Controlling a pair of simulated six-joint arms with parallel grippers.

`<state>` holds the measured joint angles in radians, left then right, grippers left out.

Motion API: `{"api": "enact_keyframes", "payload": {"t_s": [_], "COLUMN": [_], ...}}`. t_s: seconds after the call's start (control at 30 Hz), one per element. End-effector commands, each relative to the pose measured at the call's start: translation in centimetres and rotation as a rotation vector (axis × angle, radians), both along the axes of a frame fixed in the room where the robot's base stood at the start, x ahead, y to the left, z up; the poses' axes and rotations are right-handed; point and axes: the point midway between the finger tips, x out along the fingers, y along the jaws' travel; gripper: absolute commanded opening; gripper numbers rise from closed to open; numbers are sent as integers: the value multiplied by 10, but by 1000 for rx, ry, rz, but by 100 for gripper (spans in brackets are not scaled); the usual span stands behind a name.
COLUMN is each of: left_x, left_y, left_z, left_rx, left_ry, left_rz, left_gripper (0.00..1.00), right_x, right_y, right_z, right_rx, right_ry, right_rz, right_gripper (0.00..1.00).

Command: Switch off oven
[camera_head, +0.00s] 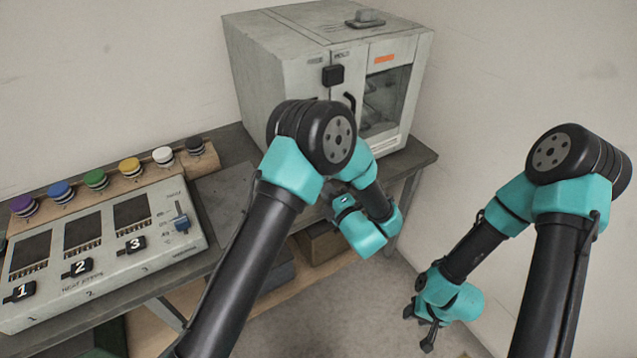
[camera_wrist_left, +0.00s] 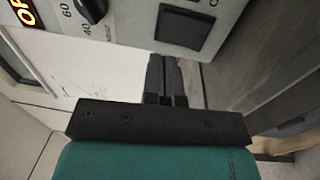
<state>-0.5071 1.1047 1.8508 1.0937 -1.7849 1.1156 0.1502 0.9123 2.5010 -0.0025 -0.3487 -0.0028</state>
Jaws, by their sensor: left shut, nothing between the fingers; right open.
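The oven (camera_head: 330,75) is a pale grey box with a glass-fronted door, at the back of the bench. In the left wrist view its panel shows a black square switch (camera_wrist_left: 185,28), part of a black dial (camera_wrist_left: 91,9) and a display (camera_wrist_left: 24,11) with glowing orange characters, partly cut off. My left gripper (camera_wrist_left: 162,60) is shut and empty, its tips just below the switch in the picture; contact cannot be told. In the head view my left arm hides the oven's lower front and these controls. My right gripper (camera_head: 418,326) is open and empty, low over the floor.
A control box (camera_head: 190,245) with numbered levers and a slider stands on the bench at left. Behind it a wooden strip (camera_head: 120,183) carries several coloured knobs. A grey wall closes the right side; floor space is free below my right arm.

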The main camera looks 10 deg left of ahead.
Motion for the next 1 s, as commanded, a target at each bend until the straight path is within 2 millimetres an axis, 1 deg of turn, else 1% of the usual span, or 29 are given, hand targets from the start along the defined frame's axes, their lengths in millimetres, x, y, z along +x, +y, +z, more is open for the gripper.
{"api": "enact_keyframes", "payload": {"t_s": [0.03,0.2,0.4,0.53,1.0], "left_x": [-8,-32,-47,-50,-49], "left_y": [-8,-27,-39,-40,-39], "left_z": [2,5,8,8,6], "left_rx": [2,1,1,1,-1], "left_ry": [-1,-1,-1,-1,8], "left_rz": [-4,-4,-1,1,-2], "left_gripper": [0,0,0,0,0], "right_x": [0,0,0,0,0], "right_y": [0,0,0,0,0], "right_z": [0,0,0,0,0], "right_rx": [0,0,0,0,0], "right_ry": [0,0,0,0,0], "right_rz": [0,0,0,0,0], "right_gripper": [43,43,43,43,43]}}
